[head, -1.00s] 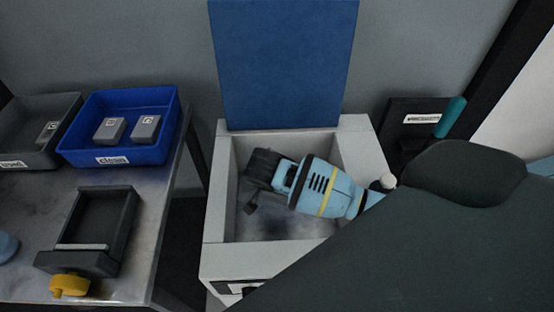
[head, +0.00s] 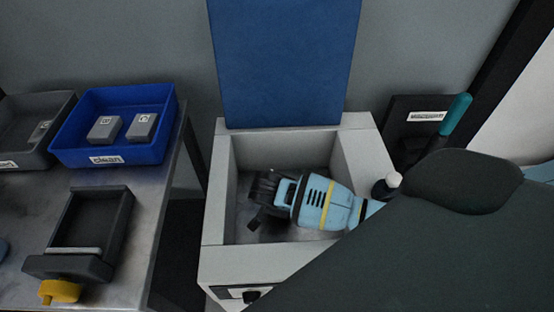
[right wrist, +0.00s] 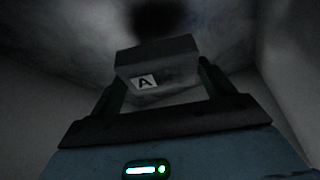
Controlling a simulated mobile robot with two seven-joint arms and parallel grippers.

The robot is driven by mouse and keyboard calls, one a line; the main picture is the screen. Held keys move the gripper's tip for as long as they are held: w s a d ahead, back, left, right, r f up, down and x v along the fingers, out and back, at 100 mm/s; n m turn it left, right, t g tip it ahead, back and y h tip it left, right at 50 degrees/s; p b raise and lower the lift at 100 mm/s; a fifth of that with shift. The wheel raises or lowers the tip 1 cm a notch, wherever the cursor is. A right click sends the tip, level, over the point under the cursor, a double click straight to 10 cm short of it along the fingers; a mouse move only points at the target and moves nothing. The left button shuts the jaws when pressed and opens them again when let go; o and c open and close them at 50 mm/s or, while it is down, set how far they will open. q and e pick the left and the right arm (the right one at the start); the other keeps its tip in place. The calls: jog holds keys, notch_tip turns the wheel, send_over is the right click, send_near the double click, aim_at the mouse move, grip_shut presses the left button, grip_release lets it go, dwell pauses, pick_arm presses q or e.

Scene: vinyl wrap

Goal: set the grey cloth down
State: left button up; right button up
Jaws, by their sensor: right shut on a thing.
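My right gripper (head: 264,210) reaches down into a pale open box (head: 225,259) from the right, under its raised blue lid (head: 285,65). The right wrist view shows its two dark fingers shut on a grey block-like thing with an "A" label (right wrist: 158,62). I cannot tell from its look whether this is cloth. In the head view the held thing is hidden by my gripper. Whether it touches the box floor I cannot tell. My left gripper is not in view.
A metal table (head: 125,235) on the left carries a blue "clean" bin (head: 110,153) with two grey labelled blocks, a grey bin (head: 35,150) and a dark tray with a yellow knob (head: 60,291). A black holder with a teal handle (head: 455,115) stands right of the box.

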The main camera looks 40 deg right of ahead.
notch_tip(320, 180, down, 3)
jog(key=shift+f+b, duration=0.2)
jog(key=shift+b, duration=0.25)
jog(key=shift+f, duration=0.15)
jog(key=shift+f, duration=0.1)
jog(key=o, duration=0.9)
jog(key=p+v, duration=0.3)
jog(key=v, duration=0.9)
